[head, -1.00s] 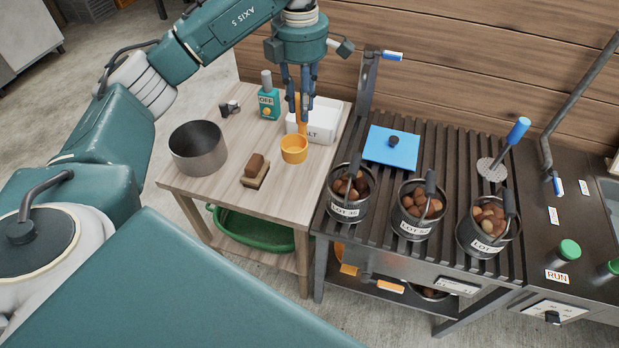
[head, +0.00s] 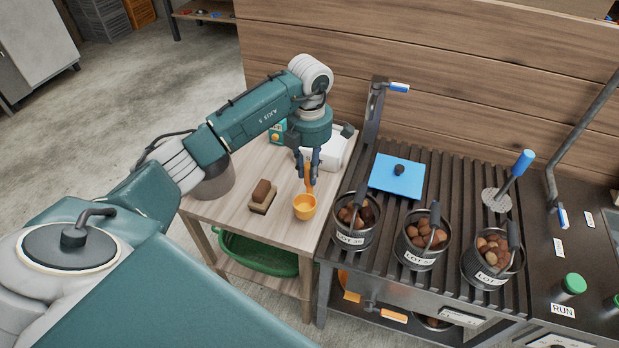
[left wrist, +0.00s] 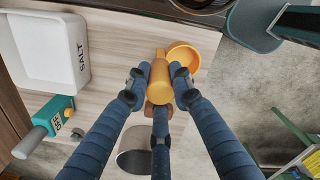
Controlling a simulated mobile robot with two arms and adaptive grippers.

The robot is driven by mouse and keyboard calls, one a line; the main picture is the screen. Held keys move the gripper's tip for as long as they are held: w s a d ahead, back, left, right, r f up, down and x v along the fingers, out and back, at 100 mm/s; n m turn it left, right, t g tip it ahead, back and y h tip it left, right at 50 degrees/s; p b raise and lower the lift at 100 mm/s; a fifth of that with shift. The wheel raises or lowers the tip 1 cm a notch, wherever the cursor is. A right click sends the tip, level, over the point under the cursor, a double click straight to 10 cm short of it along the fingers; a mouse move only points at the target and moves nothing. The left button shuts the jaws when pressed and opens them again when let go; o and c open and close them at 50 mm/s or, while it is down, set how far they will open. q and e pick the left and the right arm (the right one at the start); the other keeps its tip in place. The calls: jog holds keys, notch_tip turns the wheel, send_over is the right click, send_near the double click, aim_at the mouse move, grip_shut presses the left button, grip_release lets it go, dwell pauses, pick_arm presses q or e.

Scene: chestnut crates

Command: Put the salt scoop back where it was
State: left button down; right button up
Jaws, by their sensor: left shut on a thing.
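The orange salt scoop (head: 305,207) has a round cup and an upright handle. My left gripper (head: 309,170) is shut on that handle, over the front right part of the wooden side table (head: 237,216). In the left wrist view the fingers (left wrist: 160,88) close around the orange handle, and the cup (left wrist: 184,56) shows beside it. I cannot tell whether the cup touches the table. The white salt box (head: 337,150) stands behind, partly hidden by my arm; its SALT label shows in the left wrist view (left wrist: 45,50). My right gripper is out of view.
A brown block-like brush (head: 262,197) lies left of the scoop. Right of the table, the slatted rack (head: 441,170) holds several chestnut baskets (head: 352,236) and a blue plate (head: 397,176).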

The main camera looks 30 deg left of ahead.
pick_arm(q)
notch_tip(320, 180, down, 4)
jog(key=shift+r+p, duration=0.2)
jog(key=shift+p, duration=0.35)
jog(key=shift+f, duration=0.25)
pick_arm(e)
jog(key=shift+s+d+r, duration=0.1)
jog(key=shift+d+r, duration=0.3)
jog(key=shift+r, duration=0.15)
pick_arm(q)
jog(key=shift+f, duration=0.2)
jog(key=c, duration=1.5)
grip_release()
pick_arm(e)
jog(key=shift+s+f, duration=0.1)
pick_arm(q)
jog(key=shift+r, duration=0.15)
